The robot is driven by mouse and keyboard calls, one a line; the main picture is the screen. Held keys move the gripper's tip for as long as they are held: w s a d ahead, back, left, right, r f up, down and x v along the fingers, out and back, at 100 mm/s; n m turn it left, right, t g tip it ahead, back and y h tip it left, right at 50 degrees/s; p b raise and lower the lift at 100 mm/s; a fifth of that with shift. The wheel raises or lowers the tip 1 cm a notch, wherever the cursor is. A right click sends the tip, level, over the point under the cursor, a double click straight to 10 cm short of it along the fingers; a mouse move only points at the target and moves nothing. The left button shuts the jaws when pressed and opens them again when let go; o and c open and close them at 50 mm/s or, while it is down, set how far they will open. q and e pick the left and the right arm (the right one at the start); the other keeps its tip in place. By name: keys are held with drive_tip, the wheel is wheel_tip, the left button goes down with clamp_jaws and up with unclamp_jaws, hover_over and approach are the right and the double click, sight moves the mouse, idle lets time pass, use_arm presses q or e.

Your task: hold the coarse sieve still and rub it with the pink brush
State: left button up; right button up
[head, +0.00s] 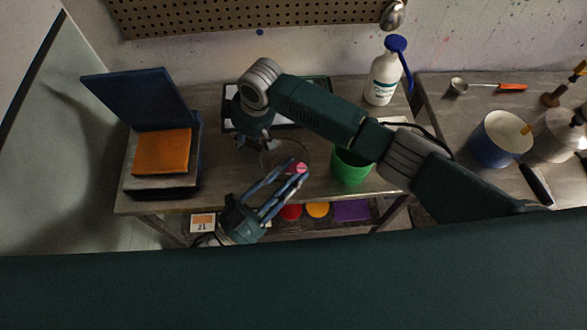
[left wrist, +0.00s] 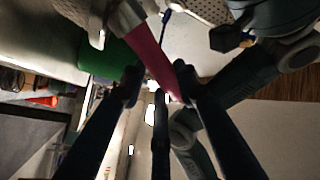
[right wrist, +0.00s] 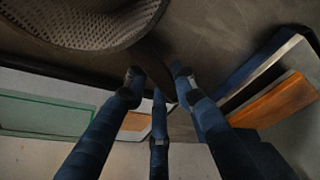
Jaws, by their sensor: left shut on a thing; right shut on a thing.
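The coarse sieve (head: 285,152) is a round mesh with a dark rim near the table's front edge. In the right wrist view its mesh (right wrist: 75,22) fills the upper left. My right gripper (head: 255,144) is shut on its dark handle (right wrist: 150,62). My left gripper (head: 296,168) is shut on the pink brush (head: 301,167), at the sieve's near right side. The left wrist view shows the brush's pink handle (left wrist: 150,58) between the fingers and a metal ferrule beyond. The bristles are not clear, and I cannot tell whether they touch the mesh.
A green bucket (head: 351,167) stands close right of the sieve, under my right arm. A white bottle (head: 383,78) with a blue cap stands behind. An orange block (head: 162,152) and a raised blue panel (head: 137,97) are at the left. A blue-white bucket (head: 497,142) stands on the right table.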

use_arm(q)
drive_tip(key=shift+w+d, duration=0.3)
drive_tip(key=shift+d, duration=0.4)
drive_tip(key=shift+w+d, duration=0.25)
drive_tip(key=shift+d, duration=0.4)
drive_tip(key=shift+w+a+f, duration=0.1)
drive_tip(key=shift+w+a, duration=0.35)
drive_tip(key=shift+a, duration=0.25)
drive_tip(key=shift+s+a, duration=0.35)
drive_tip(key=shift+s, duration=0.2)
drive_tip(key=shift+s+a, duration=0.3)
drive_tip(key=shift+s, duration=0.2)
wheel_tip(320, 180, up, 6)
drive_tip(key=shift+r, duration=1.7)
